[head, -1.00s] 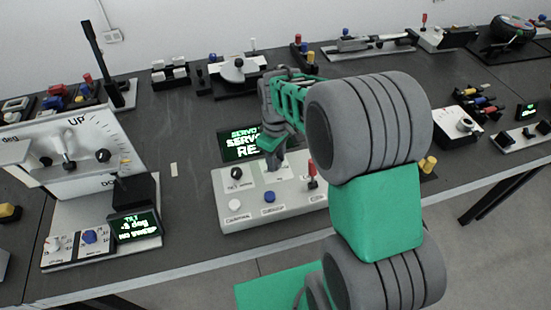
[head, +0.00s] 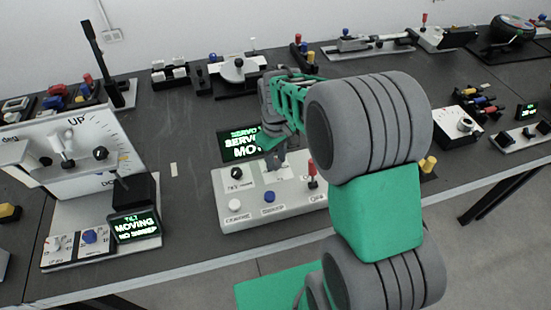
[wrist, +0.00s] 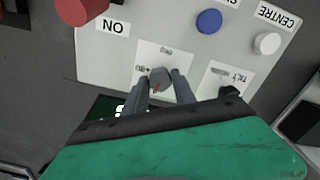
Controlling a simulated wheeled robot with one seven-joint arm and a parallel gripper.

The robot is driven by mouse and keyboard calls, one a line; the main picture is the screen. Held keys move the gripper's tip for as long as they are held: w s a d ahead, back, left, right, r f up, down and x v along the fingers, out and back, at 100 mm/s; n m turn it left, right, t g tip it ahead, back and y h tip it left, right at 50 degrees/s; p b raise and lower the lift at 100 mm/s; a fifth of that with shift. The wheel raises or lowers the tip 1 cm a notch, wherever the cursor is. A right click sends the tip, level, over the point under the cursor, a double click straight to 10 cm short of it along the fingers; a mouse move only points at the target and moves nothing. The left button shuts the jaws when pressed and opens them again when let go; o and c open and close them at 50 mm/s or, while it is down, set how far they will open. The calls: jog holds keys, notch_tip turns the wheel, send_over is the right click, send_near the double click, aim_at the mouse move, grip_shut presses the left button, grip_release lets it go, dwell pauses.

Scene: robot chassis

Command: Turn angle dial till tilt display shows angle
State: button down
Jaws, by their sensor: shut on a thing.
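The angle dial (wrist: 159,82) is a small grey knob with a red mark, on a white patch of the light servo control box (head: 230,217). My gripper (wrist: 161,88) is shut on the dial, one finger on each side in the wrist view. In the head view my gripper (head: 274,160) comes down onto the box from behind, and the dial is mostly hidden. The tilt display (head: 135,226) at the left reads "TILT", "MOVING" and a third line that looks like "NO SWEEP". The servo display (head: 240,146) behind the box reads "SERVO" and "MOV", partly covered.
The box also carries a black knob (head: 236,173), a white button (head: 235,205), a blue button (head: 269,197) and a red-topped ON switch (head: 311,168). The tilt rig with its UP scale (head: 85,160) stands at left. Other devices line the table's back.

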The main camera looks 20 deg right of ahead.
aim_at(276, 162)
jog(key=m, duration=0.4)
jog(key=shift+m, duration=2.2)
jog(key=c, duration=1)
grip_release()
jog(key=shift+r, duration=0.1)
notch_tip(276, 162, up, 8)
jog(key=shift+f+b, duration=0.15)
jog(key=shift+b, duration=0.2)
